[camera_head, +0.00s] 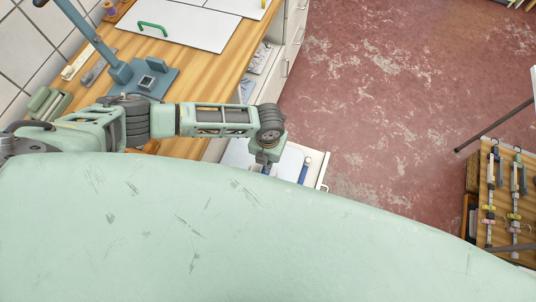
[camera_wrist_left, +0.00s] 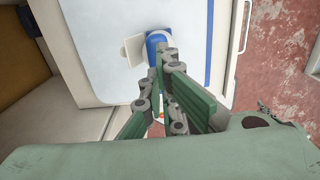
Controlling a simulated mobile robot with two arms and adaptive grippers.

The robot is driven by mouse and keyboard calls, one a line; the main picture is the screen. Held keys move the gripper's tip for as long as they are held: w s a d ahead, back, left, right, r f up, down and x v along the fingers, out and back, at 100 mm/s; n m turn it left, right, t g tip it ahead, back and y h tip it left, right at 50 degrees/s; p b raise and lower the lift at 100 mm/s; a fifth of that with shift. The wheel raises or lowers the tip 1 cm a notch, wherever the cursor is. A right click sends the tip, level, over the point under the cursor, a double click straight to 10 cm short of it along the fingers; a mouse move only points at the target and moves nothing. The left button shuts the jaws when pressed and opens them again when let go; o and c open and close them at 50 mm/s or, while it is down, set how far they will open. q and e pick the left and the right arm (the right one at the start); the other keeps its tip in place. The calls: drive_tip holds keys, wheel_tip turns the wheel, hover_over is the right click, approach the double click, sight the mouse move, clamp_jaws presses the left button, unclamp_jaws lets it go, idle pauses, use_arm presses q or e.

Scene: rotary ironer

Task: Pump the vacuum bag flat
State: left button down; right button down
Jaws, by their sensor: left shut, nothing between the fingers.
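A pale, flat sheet that looks like the vacuum bag (camera_wrist_left: 95,40) lies in an open white drawer. It shows partly in the head view (camera_head: 289,163). A blue part with a white piece beside it, perhaps the pump (camera_wrist_left: 157,37), is on the bag in the left wrist view. My left gripper (camera_wrist_left: 162,60) is shut and empty, its fingertips right at the blue part's near end; contact cannot be told. In the head view this gripper (camera_head: 266,160) hangs over the drawer, its tips partly hidden by my own green body. My right gripper is not in view.
The drawer's front edge (camera_head: 323,171) stands out over the red floor (camera_head: 390,90). A wooden counter (camera_head: 205,75) at upper left carries white panels and a blue-grey stand (camera_head: 145,80). A wooden board with clamp-like tools (camera_head: 514,200) is at right. The floor between is clear.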

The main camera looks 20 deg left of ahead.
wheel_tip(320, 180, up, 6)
drive_tip(key=p, duration=0.5)
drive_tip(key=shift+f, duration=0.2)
idle(0.7)
